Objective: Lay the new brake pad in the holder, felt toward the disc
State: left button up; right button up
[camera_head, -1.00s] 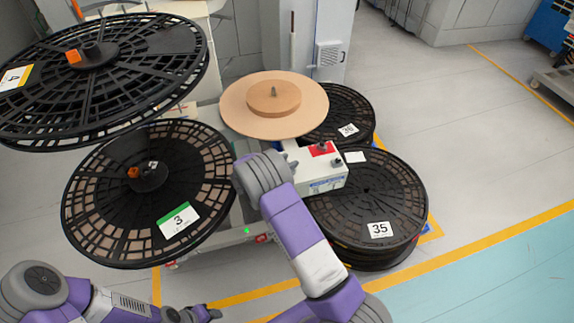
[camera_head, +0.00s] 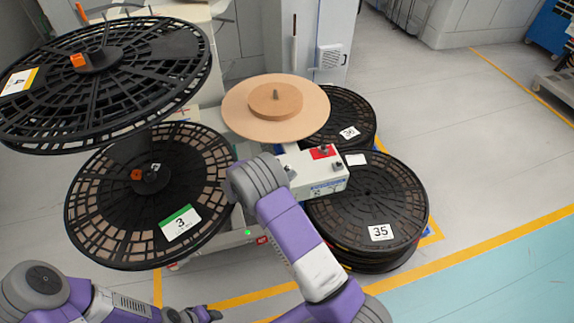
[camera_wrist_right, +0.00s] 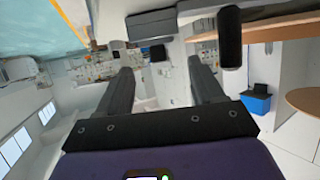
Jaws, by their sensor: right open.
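I cannot make out the brake pad or its holder in either view. A tan disc with a smaller round hub (camera_head: 275,104) lies flat at the middle of the head view. My right arm reaches up toward it, and its grey joint ends in front of the disc's near side; the fingers are hidden there. In the right wrist view my right gripper (camera_wrist_right: 161,88) is open, with nothing seen between its fingers. A black cylinder (camera_wrist_right: 230,38) and a tan edge (camera_wrist_right: 283,26) show beyond its right finger. My left gripper (camera_head: 200,315) is at the bottom edge, too small to judge.
A white control box (camera_head: 318,180) with a red patch and knobs stands right of my right arm. Black reels numbered 4 (camera_head: 105,85) and 3 (camera_head: 145,205) are at left. Reels 36 (camera_head: 345,110) and 35 (camera_head: 365,205) are at right. Open floor lies further right.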

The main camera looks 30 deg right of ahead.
jog(key=shift+p+v, duration=0.3)
jog(key=shift+v, duration=1.45)
